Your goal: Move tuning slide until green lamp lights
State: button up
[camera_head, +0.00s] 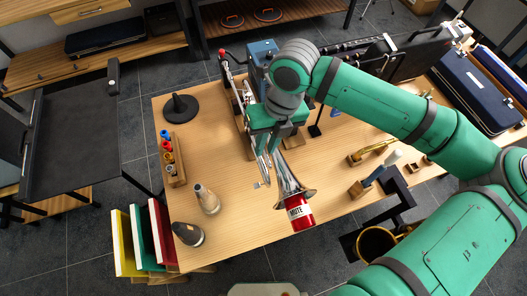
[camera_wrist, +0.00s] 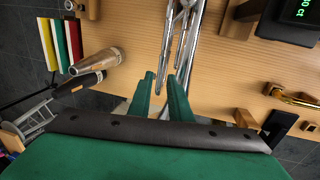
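A silver trumpet-like instrument lies on the wooden table with its flared bell (camera_head: 290,188) towards the front, by a red mute (camera_head: 301,212). Its silver tubes (camera_wrist: 185,35) run down the upper middle of the wrist view; I cannot tell which part is the tuning slide. My gripper (camera_head: 267,150) is over the instrument, pointing down. In the wrist view its two green fingers (camera_wrist: 162,78) stand a little apart, with a tube end showing between them; contact is unclear. A black display (camera_wrist: 298,14) shows green characters, partly cut off. I cannot make out a green lamp.
A brass piece (camera_head: 372,151) and a black stand (camera_head: 392,187) are on the right.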

aim_at(262, 159)
jog(key=shift+s+a+f, duration=0.1)
jog(key=shift+a+f, duration=0.1)
jog(key=shift+f, duration=0.95)
jog(key=shift+a+f, duration=0.15)
jog(key=shift+f, duration=1)
